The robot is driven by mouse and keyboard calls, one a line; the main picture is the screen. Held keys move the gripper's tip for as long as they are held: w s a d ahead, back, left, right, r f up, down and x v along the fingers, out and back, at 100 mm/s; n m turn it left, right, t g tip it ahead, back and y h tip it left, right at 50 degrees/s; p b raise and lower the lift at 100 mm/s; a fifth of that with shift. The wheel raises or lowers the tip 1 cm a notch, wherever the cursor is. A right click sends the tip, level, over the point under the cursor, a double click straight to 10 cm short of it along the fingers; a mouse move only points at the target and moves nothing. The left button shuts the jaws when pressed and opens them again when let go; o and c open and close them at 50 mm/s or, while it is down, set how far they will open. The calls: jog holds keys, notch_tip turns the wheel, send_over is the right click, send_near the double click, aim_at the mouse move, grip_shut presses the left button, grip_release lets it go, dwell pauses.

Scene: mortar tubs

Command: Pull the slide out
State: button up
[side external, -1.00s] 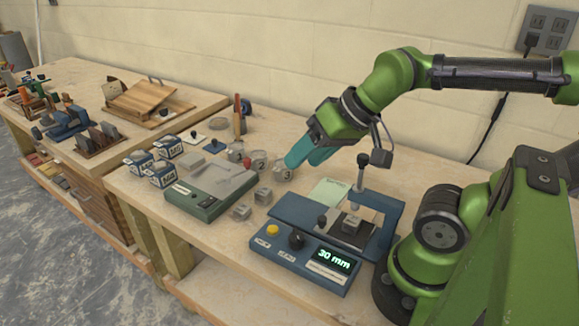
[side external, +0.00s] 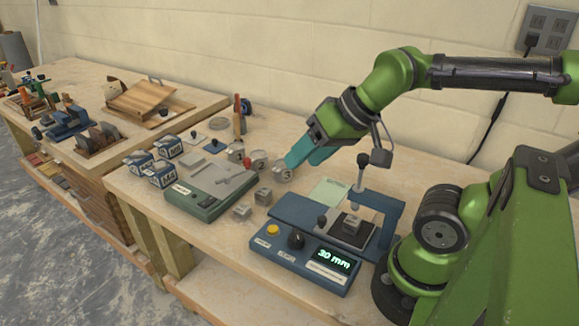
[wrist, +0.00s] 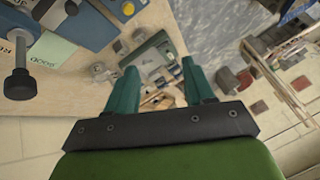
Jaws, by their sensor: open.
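The blue press device (side external: 290,211) stands on the front bench, with a green display reading 30 mm. A small plate (side external: 348,236), apparently the slide, lies under its bridge, with a grey cube (side external: 351,223) on it. A small black knob (side external: 321,221) sits at the plate's left. My gripper (side external: 300,158) is open and empty, in the air behind and left of the device. In the wrist view its teal fingers (wrist: 160,78) are apart, and the device (wrist: 92,22) is at upper left.
A green-grey tray unit (side external: 211,183) stands left of the device, with loose grey cubes (side external: 263,195) between them. Labelled blue-white boxes (side external: 160,174) stand further left. A green card (side external: 327,190) lies behind the device. Bare bench shows at the near left.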

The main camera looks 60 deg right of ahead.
jog(key=shift+c, duration=0.4)
jog(key=m+g, duration=0.5)
jog(key=g, duration=0.4)
send_over(322, 217)
jog(key=w+d, duration=0.5)
jog(key=w+d+x, duration=0.1)
jog(key=x, duration=0.6)
jog(key=shift+g+y, duration=0.6)
jog(key=shift+g, duration=0.1)
jog(key=x, duration=1.5)
jog(key=shift+s+a+f, duration=0.2)
jog(key=shift+s, duration=0.05)
grip_shut()
